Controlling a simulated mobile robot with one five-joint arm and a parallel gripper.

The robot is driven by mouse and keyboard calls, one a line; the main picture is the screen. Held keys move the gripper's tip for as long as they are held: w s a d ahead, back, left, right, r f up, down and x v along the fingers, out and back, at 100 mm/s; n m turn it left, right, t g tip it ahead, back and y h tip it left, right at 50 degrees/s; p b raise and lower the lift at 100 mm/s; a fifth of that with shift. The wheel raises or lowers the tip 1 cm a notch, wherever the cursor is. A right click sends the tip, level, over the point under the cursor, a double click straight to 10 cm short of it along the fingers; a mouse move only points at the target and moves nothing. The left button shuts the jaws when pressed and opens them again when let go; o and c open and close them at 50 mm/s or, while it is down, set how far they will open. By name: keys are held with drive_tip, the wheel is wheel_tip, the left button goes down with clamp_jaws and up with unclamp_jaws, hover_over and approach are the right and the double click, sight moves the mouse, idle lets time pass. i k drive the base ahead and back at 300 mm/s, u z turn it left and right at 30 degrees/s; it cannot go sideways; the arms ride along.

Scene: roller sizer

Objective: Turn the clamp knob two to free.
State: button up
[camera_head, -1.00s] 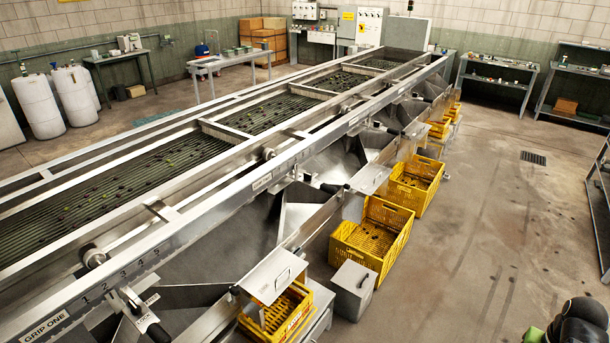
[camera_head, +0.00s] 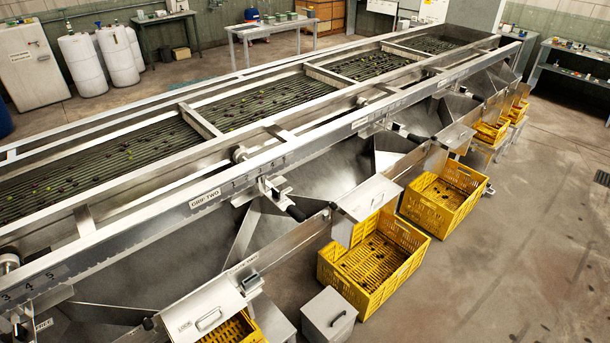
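A label reading "GRIP TWO" (camera_head: 206,198) is on the long metal side rail, left of a row of scale numbers. Just below those numbers sits a small metal clamp (camera_head: 271,188). A dark cylindrical part (camera_head: 297,213), perhaps its knob, is at the clamp's lower right. It is too small to tell whether it is locked or free. My gripper is not in view.
The roller sizer (camera_head: 240,150) runs from lower left to upper right. Yellow crates (camera_head: 425,255) and a grey box (camera_head: 329,315) stand along its near side. Metal covers (camera_head: 370,197) jut out above the crates. The floor at right is open.

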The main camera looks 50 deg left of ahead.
sight(276, 193)
drive_tip(key=u, duration=0.05)
drive_tip(key=i, duration=1.45)
drive_tip(key=u, duration=2.25)
drive_tip(key=k, duration=0.2)
drive_tip(key=u, duration=1.75)
drive_tip(key=i, duration=1)
drive_tip(key=u, duration=0.3)
